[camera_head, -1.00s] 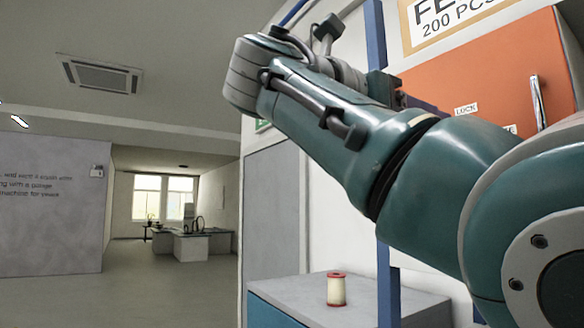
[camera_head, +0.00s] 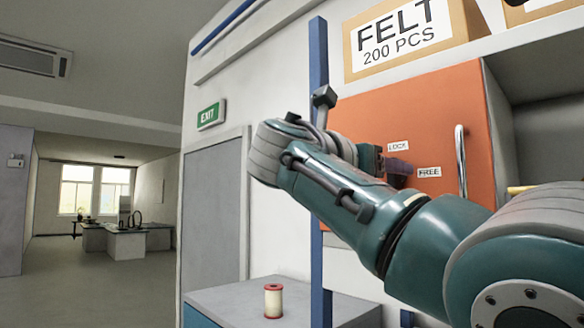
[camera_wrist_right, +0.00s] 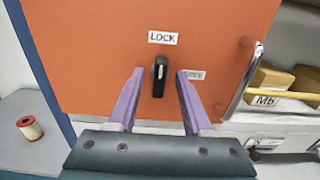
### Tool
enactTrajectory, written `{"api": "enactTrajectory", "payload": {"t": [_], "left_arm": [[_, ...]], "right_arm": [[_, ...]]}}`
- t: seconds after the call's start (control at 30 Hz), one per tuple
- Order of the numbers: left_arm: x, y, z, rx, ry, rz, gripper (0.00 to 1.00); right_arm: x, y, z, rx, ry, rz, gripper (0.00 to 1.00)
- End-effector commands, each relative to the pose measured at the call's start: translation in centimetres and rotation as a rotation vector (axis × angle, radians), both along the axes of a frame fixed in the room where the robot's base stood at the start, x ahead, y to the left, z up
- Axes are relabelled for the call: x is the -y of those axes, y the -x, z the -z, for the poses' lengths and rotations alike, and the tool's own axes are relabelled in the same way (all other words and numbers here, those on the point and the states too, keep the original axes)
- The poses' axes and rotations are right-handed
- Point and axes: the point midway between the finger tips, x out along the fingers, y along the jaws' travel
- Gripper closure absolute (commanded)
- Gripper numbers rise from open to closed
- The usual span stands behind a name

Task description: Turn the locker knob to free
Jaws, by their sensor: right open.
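The locker is an orange panel (camera_head: 440,110) with a LOCK label (camera_head: 398,146) and a FREE label (camera_head: 429,172). In the right wrist view, the black knob (camera_wrist_right: 159,78) stands upright, below the LOCK label (camera_wrist_right: 163,38) and left of the FREE label (camera_wrist_right: 194,75). In the head view, the right gripper (camera_head: 400,168) is in front of the panel near both labels, and the knob is hidden. My left gripper is not in view.
A silver handle (camera_head: 460,160) stands on the panel's right side. A blue post (camera_head: 318,100) is left of the panel. A spool (camera_head: 273,300) stands on a grey counter (camera_head: 235,300). A FELT box (camera_head: 408,38) sits above. An open shelf is on the right.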

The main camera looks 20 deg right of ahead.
Motion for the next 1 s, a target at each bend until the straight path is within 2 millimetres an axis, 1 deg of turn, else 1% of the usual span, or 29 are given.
{"api": "enactTrajectory", "payload": {"t": [0.03, 0.07, 0.4, 0.47, 1.0], "left_arm": [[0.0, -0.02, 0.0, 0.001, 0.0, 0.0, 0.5], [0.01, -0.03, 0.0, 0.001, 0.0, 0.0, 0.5], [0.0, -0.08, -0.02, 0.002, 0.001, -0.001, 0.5], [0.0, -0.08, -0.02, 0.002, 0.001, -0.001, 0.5], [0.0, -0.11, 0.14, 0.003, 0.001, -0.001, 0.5]], "right_arm": [[-0.01, 0.0, 0.01, 0.0, 0.0, 0.0, 0.52], [-0.01, 0.01, 0.01, 0.0, 0.0, 0.0, 0.56], [-0.04, 0.02, -0.03, 0.001, 0.0, 0.0, 0.94], [-0.04, 0.02, -0.04, 0.001, 0.0, 0.0, 1.0], [-0.04, 0.03, -0.01, 0.018, -0.006, 0.0, 1.0]]}}
